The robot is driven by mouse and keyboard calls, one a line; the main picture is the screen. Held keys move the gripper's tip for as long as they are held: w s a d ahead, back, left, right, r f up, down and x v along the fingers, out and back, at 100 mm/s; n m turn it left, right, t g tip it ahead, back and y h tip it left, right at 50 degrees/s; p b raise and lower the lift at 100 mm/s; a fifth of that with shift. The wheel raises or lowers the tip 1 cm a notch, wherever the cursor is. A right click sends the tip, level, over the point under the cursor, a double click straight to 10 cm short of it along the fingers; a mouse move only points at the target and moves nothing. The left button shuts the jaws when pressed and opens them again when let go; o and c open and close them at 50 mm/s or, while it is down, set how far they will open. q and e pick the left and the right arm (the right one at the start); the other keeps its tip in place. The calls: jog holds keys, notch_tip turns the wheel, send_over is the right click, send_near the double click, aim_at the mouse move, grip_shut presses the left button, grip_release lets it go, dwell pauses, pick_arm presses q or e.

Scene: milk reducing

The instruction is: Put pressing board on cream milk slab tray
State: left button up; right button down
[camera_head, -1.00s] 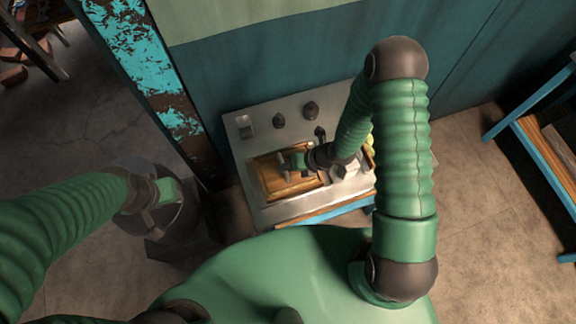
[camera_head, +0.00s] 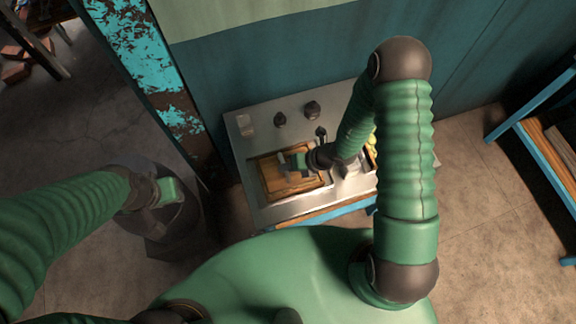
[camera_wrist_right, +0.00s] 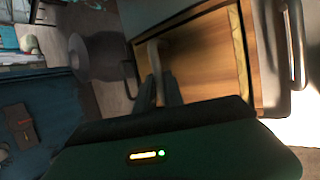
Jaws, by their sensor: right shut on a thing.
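The wooden pressing board (camera_head: 270,178) is at the left part of the metal-topped table, roughly level. My right gripper (camera_head: 297,166) is above it, shut on its handle. In the right wrist view the board's brown face (camera_wrist_right: 205,60) shows beyond my right gripper (camera_wrist_right: 160,88), with the pale handle (camera_wrist_right: 155,52) between the fingers. A lighter wooden rim with a pale strip (camera_wrist_right: 240,45), likely the cream milk slab tray, runs along the board's edge. The board hides the tray's inside, so I cannot tell whether they touch. My left gripper (camera_head: 167,192) is over a dark barrel, its fingers unclear.
Yellow items (camera_head: 372,145) lie at the right, partly behind my right arm. The dark barrel (camera_head: 170,228) stands left of the table. A blue-framed shelf (camera_head: 540,150) is at far right.

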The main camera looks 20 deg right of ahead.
jog(key=shift+d+f, duration=0.1)
jog(key=shift+d, duration=0.1)
dwell(0.3)
jog(key=c, duration=1.4)
grip_release()
jog(key=shift+a, duration=0.1)
jog(key=shift+o, duration=0.2)
jog(key=o, duration=0.5)
jog(key=shift+c, duration=0.2)
notch_tip(320, 180, up, 7)
jog(key=p, duration=0.5)
